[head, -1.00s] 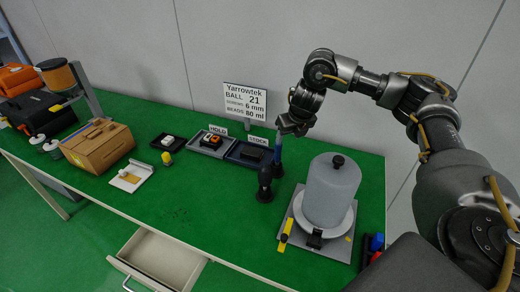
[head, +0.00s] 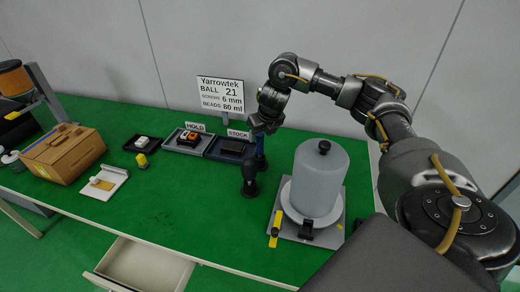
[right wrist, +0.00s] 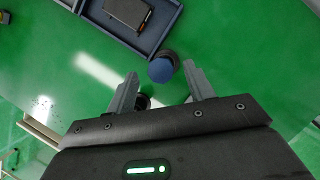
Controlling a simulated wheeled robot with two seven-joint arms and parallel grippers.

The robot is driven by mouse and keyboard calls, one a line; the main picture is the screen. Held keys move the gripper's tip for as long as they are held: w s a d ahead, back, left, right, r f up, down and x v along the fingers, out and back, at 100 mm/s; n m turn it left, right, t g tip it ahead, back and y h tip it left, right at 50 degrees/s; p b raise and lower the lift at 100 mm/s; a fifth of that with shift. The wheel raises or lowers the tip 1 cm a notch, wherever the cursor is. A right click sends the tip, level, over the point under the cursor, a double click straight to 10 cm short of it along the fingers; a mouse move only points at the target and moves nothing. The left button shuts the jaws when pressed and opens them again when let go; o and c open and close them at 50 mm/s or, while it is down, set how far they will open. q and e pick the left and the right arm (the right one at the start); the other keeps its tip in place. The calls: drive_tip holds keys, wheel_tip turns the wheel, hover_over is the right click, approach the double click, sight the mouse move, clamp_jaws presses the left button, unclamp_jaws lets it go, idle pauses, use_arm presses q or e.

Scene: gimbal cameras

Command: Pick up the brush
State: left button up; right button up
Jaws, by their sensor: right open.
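A blue upright handle, which looks like the brush (head: 261,147), stands in a dark round base at the back of the green table. In the right wrist view its round blue end (right wrist: 161,70) shows between and just beyond the fingertips. My right gripper (head: 262,127) is open and points down just above the handle, with nothing held; its two fingers also show in the right wrist view (right wrist: 160,72). Any bristles are hidden. I cannot tell whether the fingers touch the handle. My left gripper is not in view.
A black upright object (head: 249,178) stands just in front of the handle. The STOCK tray (head: 218,154) and HOLD tray (head: 172,146) lie to the left. A grey cylinder (head: 318,180) on a plate stands to the right. The table's front middle is clear; a drawer (head: 145,268) hangs open below.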

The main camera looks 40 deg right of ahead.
sight(259, 141)
drive_tip(key=b+x, duration=0.1)
drive_tip(key=x, duration=0.4)
drive_tip(key=shift+d+f, duration=0.1)
drive_tip(key=shift+d, duration=0.1)
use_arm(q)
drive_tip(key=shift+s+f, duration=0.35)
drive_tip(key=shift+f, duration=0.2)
use_arm(e)
drive_tip(key=shift+s, duration=0.1)
